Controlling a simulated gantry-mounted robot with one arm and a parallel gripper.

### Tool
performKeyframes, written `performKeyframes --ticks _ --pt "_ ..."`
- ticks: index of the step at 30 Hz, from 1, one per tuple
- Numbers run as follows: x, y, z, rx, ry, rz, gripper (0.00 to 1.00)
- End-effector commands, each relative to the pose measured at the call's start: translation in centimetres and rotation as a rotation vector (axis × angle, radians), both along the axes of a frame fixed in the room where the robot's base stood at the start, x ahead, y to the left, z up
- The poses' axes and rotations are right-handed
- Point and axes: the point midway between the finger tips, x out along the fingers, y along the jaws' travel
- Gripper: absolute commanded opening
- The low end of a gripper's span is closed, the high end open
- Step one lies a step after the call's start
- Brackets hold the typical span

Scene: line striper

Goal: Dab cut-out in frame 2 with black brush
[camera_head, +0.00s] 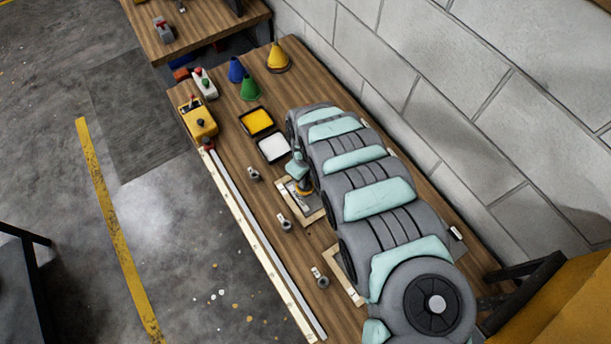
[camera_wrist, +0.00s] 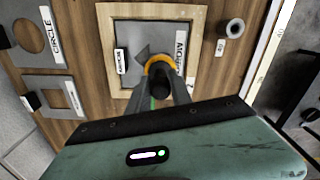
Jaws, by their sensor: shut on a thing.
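In the wrist view, my gripper (camera_wrist: 165,90) is shut on a black brush (camera_wrist: 160,80) with an orange band. The brush is over the right part of a grey stencil plate (camera_wrist: 130,32) inside a wooden frame (camera_wrist: 105,80). A dark arrow-shaped cut-out (camera_wrist: 142,53) shows just left of the brush; the brush may hide part of it. I cannot tell whether the brush touches the plate. In the head view, my gripper (camera_head: 303,186) is over this frame (camera_head: 316,217).
In the wrist view, a plate labelled CIRCLE (camera_wrist: 28,38) and another plate (camera_wrist: 48,95) lie left. In the head view, yellow (camera_head: 257,121) and white (camera_head: 273,148) trays lie farther back. Another wooden frame (camera_head: 355,295) is nearer.

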Motion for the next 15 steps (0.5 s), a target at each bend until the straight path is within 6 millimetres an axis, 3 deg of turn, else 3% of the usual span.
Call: performKeyframes --ticks 15 --pt "0.01 0.01 -0.84 0.0 0.0 0.001 0.0"
